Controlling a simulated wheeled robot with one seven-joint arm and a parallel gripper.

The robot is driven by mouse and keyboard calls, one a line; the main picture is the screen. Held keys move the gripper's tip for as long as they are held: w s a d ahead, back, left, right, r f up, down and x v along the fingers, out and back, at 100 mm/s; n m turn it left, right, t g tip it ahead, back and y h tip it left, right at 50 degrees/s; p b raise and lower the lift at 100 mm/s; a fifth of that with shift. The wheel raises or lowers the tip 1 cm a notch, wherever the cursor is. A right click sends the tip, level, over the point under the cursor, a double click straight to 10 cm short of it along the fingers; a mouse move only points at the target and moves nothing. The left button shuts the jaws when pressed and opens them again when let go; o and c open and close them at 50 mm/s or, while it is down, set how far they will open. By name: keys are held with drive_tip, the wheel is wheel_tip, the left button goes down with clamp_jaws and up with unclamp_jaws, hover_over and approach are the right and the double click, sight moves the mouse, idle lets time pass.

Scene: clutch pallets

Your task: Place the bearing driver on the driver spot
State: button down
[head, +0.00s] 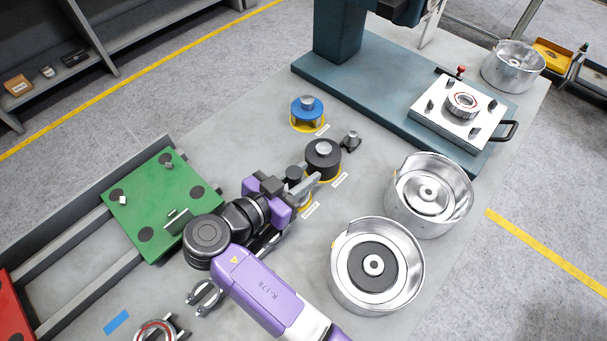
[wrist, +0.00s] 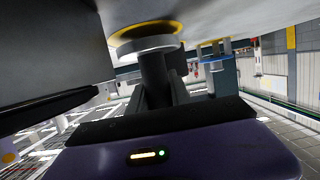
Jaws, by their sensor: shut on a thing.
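My gripper (head: 303,185) is shut on the bearing driver, whose dark round top (head: 293,174) shows between the jaws in the head view. In the wrist view, which looks upside down, the driver (wrist: 153,75) is a dark shaft with a pale grey disc at its table end. That disc is at the yellow-ringed driver spot (wrist: 142,29) and overlaps it in the picture. I cannot tell whether it touches the table. In the head view, only part of the spot's yellow edge (head: 306,203) shows beside my gripper.
A black cylinder with a silver knob (head: 323,160) stands on a yellow spot close beside my gripper. A blue-topped tool (head: 307,107) stands on another spot behind. Two metal housings (head: 376,266) (head: 429,193) stand to the right. A green pallet (head: 140,187) lies left.

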drive_tip(key=shift+f, duration=0.3)
drive_tip(key=shift+f, duration=0.1)
drive_tip(key=c, duration=1.2)
unclamp_jaws()
drive_tip(key=b+v, duration=0.2)
drive_tip(key=v, duration=1)
drive_tip(key=shift+b, duration=0.35)
